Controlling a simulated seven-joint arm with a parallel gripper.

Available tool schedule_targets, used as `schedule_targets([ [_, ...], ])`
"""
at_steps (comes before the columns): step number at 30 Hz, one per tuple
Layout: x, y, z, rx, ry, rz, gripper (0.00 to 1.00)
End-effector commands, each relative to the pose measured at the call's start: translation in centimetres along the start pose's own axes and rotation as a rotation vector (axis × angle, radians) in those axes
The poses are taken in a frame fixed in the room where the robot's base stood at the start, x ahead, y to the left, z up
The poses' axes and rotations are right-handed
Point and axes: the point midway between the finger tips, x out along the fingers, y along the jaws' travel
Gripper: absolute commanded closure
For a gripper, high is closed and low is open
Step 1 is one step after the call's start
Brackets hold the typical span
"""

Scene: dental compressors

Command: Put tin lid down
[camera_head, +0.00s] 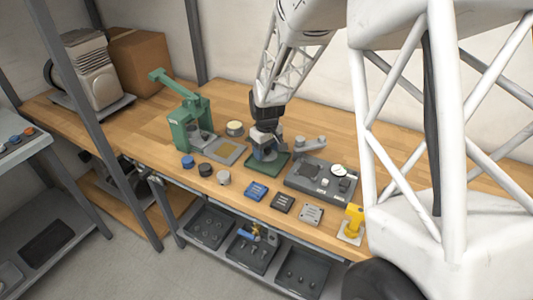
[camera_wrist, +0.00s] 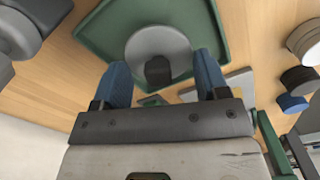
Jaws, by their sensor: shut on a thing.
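My gripper (camera_wrist: 163,72) points down with its two blue fingers on either side of the tin lid (camera_wrist: 145,42), a round grey disc with a dark knob. It is shut on the lid. The lid is over the green tray (camera_wrist: 105,30); I cannot tell whether it touches the tray floor. In the head view my gripper (camera_head: 265,150) is over the same green tray (camera_head: 277,169) in the middle of the bench, and the lid is mostly hidden by the fingers.
A green press (camera_head: 187,125) stands left of the tray, with a round tin (camera_head: 235,128) nearby. A grey fixture plate (camera_head: 318,182) lies close on the right. Small round caps (camera_head: 206,170) and several blocks (camera_head: 256,191) line the front of the wooden bench.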

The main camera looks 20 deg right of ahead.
Motion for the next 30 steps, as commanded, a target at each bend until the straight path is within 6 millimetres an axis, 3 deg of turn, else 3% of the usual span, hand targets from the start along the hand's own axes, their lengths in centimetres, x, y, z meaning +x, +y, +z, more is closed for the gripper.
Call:
schedule_targets([
  [6,1.9,0.0,0.0,0.0,-0.001,0.0,0.55],
  [20,2.2,0.0,0.0,0.0,0.001,0.0,0.55],
  [21,2.2,0.0,0.0,0.0,0.001,0.0,0.28],
  [22,2.2,0.0,0.0,0.0,0.001,0.0,0.23],
  [30,2.2,0.0,0.0,0.0,0.001,0.0,0.22],
])
